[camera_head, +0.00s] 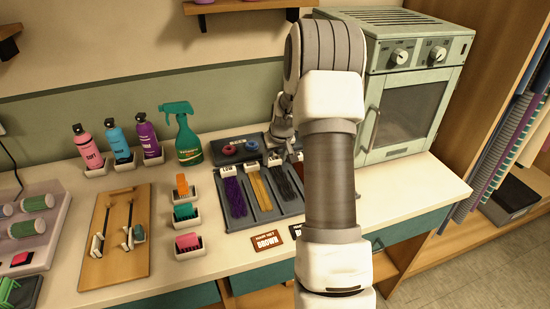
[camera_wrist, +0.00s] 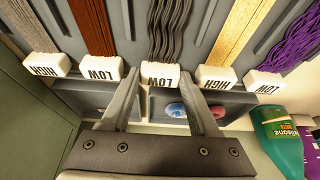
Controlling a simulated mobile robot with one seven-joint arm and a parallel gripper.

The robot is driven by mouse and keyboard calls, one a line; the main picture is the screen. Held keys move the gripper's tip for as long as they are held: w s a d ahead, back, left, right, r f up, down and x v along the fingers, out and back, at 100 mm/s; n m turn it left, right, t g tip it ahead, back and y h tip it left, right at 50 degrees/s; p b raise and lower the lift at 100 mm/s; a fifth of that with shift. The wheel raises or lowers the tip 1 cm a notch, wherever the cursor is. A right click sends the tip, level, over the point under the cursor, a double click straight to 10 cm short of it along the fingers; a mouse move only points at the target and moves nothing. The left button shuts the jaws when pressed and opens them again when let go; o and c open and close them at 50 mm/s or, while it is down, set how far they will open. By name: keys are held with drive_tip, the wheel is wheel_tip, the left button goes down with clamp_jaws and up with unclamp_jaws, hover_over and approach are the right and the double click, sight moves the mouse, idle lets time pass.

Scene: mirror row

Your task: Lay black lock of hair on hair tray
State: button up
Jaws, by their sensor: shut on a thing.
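The black lock of hair (camera_wrist: 172,32) is a wavy dark strand with a white end block marked LOW. My gripper (camera_wrist: 161,78) is shut on that block in the wrist view, one finger on each side. The strand runs away from the fingers over the grey hair tray (camera_head: 263,215), along a slot between other locks. In the head view the black lock (camera_head: 285,185) shows in line with the tray's slots, and my gripper (camera_head: 281,140) is at its back end, partly hidden by my arm. I cannot tell whether the lock touches the tray.
In the tray are a purple lock (camera_head: 235,195), a blonde lock (camera_head: 259,190) and, in the wrist view, a reddish-brown lock (camera_wrist: 92,25). A dish with red and blue items (camera_head: 236,148) sits behind. A green spray bottle (camera_head: 186,135) stands left; a cabinet (camera_head: 412,90) stands right.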

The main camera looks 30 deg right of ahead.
idle(0.3)
drive_tip(key=o, duration=1.5)
drive_tip(key=shift+o, duration=0.2)
drive_tip(key=shift+r+p, duration=1.85)
drive_tip(key=shift+r, duration=1.6)
drive_tip(key=shift+r, duration=0.1)
